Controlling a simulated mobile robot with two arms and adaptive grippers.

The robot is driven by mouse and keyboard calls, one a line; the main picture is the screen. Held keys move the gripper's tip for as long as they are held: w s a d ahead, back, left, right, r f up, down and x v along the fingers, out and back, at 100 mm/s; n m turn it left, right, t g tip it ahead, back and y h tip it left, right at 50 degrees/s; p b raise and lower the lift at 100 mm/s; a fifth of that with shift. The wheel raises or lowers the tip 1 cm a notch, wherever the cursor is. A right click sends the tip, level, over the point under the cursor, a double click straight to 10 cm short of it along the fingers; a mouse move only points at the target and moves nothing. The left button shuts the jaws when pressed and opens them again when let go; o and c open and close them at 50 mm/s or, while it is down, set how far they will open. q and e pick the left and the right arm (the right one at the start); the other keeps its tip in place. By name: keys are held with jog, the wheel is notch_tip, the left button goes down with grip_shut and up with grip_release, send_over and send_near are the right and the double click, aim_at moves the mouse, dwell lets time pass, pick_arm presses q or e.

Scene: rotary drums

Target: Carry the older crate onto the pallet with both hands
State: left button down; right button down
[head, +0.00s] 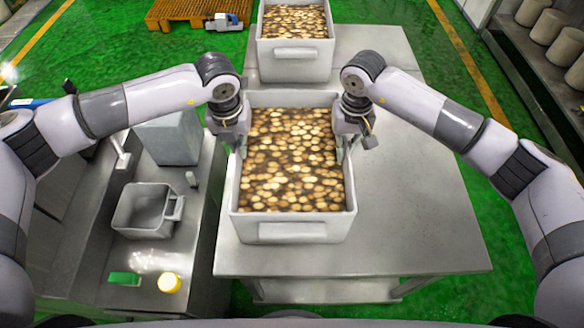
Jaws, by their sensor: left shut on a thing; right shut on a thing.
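A light grey crate (245,222) full of brown and pale round pieces is at the near part of the steel table (420,215). My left gripper (241,147) is shut on its left wall and my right gripper (345,150) is shut on its right wall. The crate looks level; I cannot tell whether its base touches the table. A second similar filled crate (295,62) stands just behind it, at the far end. No label shows which crate is older. The wooden pallet (180,12) lies on the green floor at the back left, partly out of view.
A grey device (224,22) is at the pallet's right edge. Shelved cylinders (548,27) stand at the right. The table's right side is clear.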

dwell(0.4)
